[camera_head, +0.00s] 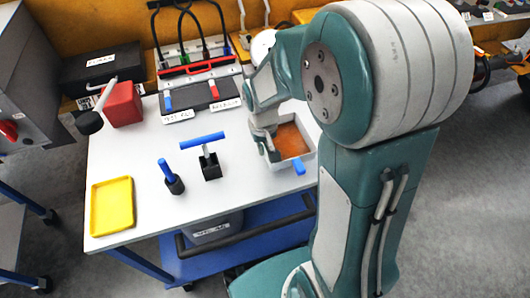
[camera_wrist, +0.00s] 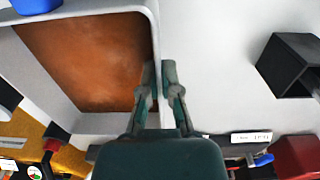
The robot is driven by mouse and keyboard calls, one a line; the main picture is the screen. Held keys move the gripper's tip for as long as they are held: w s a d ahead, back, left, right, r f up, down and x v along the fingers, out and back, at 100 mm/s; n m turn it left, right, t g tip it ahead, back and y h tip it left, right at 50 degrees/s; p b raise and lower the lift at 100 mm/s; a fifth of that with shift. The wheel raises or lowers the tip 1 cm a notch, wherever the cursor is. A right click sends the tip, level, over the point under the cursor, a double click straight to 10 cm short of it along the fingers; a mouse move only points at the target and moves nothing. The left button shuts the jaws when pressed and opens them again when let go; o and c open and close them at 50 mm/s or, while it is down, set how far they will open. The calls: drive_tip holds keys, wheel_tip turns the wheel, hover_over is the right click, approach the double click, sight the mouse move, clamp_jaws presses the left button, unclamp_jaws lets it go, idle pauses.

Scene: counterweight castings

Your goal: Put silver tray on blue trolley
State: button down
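The silver tray (camera_head: 305,157), a pale grey box with a rusty orange-brown floor, sits at the right side of the white table top. It fills the upper left of the wrist view (camera_wrist: 90,113). My gripper (camera_head: 268,147) reaches down at its left wall in the head view. In the wrist view my gripper (camera_wrist: 159,80) has its fingers close together on either side of the tray's wall, shut on it. The blue trolley (camera_head: 262,238), a blue deck with a dark handle bar, is low at the table's front, partly hidden by the table and my arm.
A yellow tray (camera_head: 112,205), a blue-handled dark tool (camera_head: 171,178), a black block with a blue T-handle (camera_head: 210,165) and a red block (camera_head: 123,104) stand on the table. A labelled grey bin (camera_head: 213,230) is beneath the front edge. A rack with cables (camera_head: 200,84) stands behind.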

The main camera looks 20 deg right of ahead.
drive_tip(key=shift+f, duration=1.45)
drive_tip(key=c, duration=0.8)
unclamp_jaws()
wheel_tip(320, 180, up, 11)
drive_tip(key=s+r+t, duration=0.5)
drive_tip(key=s+r, duration=0.5)
drive_tip(key=s, duration=0.4)
drive_tip(key=shift+r+t, duration=0.25)
drive_tip(key=shift+t, duration=0.05)
